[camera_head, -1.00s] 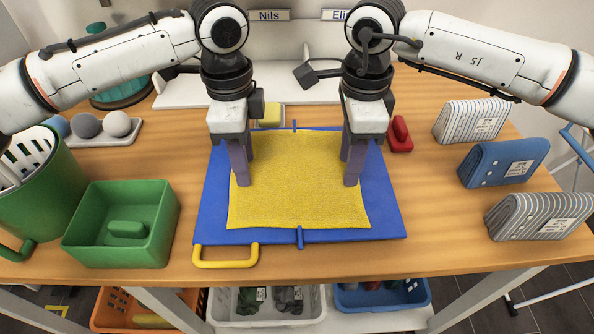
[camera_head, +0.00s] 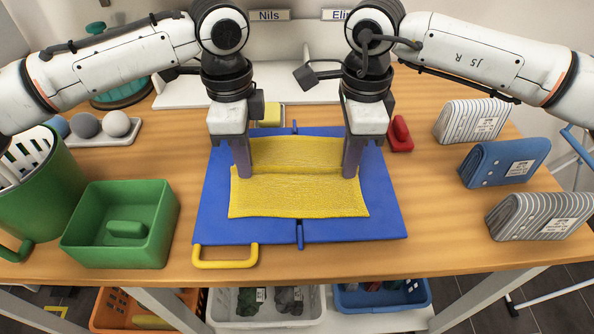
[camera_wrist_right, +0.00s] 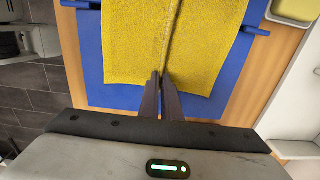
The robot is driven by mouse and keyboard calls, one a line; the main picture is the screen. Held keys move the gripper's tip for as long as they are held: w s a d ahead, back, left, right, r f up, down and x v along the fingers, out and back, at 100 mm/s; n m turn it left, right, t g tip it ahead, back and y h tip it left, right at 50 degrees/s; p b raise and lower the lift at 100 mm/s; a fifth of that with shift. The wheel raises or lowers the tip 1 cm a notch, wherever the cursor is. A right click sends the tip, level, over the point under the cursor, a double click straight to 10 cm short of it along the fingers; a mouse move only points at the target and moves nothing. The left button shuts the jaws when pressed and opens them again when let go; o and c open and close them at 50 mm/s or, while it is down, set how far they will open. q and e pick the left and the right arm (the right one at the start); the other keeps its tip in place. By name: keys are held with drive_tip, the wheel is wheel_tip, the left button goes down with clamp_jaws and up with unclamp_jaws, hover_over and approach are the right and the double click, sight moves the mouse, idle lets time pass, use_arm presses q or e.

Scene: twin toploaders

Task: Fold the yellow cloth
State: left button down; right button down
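The yellow cloth (camera_head: 300,195) lies on the blue folding board (camera_head: 385,215). A raised ridge runs across its middle from left to right, with flat cloth in front and behind. My left gripper (camera_head: 243,176) is shut on the cloth at the ridge's left end. My right gripper (camera_head: 351,177) is shut on it at the right end. In the right wrist view, the cloth (camera_wrist_right: 200,45) shows the ridge running out from between the closely spaced fingertips of the right gripper (camera_wrist_right: 160,76).
A green bin (camera_head: 125,245) and a green bucket (camera_head: 50,195) stand at left. A ball tray (camera_head: 100,140) is behind them. A red object (camera_head: 400,135) and several pouches, including a blue one (camera_head: 503,162), are at right. A yellow handle (camera_head: 225,262) fronts the board.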

idle(0.3)
